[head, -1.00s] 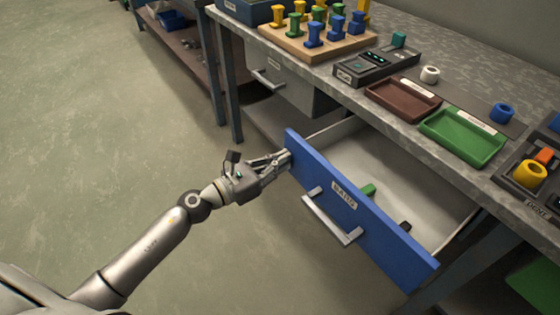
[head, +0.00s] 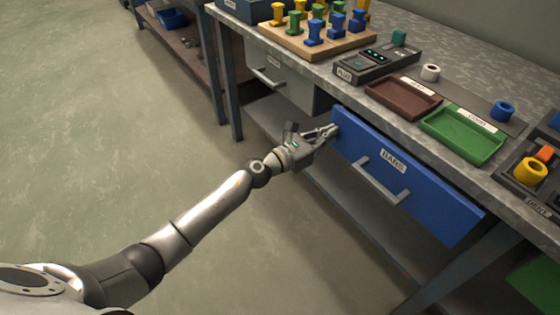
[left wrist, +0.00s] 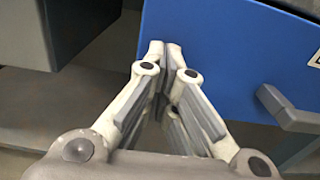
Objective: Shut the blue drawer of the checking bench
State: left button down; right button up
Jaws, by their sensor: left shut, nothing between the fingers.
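The blue drawer (head: 430,190) of the checking bench (head: 318,50) has a grey bar handle and a white label reading BARS. Its front is now close under the worktop edge, and its inside is hidden. My left gripper (head: 334,130) is shut and empty, with its fingertips at the left end of the drawer front. In the left wrist view the shut fingertips (left wrist: 163,46) are against or very near the blue front (left wrist: 235,60), left of the handle (left wrist: 290,108). I cannot tell exact contact. My right gripper is not in view.
A grey drawer (head: 280,76) is to the left under the worktop. On top are a wooden board (head: 350,48) with coloured pieces, a black device (head: 376,64), a brown tray (head: 404,98) and a green tray (head: 463,136). The floor at left is clear.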

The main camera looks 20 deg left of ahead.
pick_arm(q)
jog(key=x, duration=0.4)
jog(key=shift+b, duration=0.4)
jog(key=shift+a+r, duration=0.1)
jog(key=shift+r, duration=0.1)
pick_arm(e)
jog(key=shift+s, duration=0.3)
pick_arm(q)
jog(key=shift+r, duration=0.15)
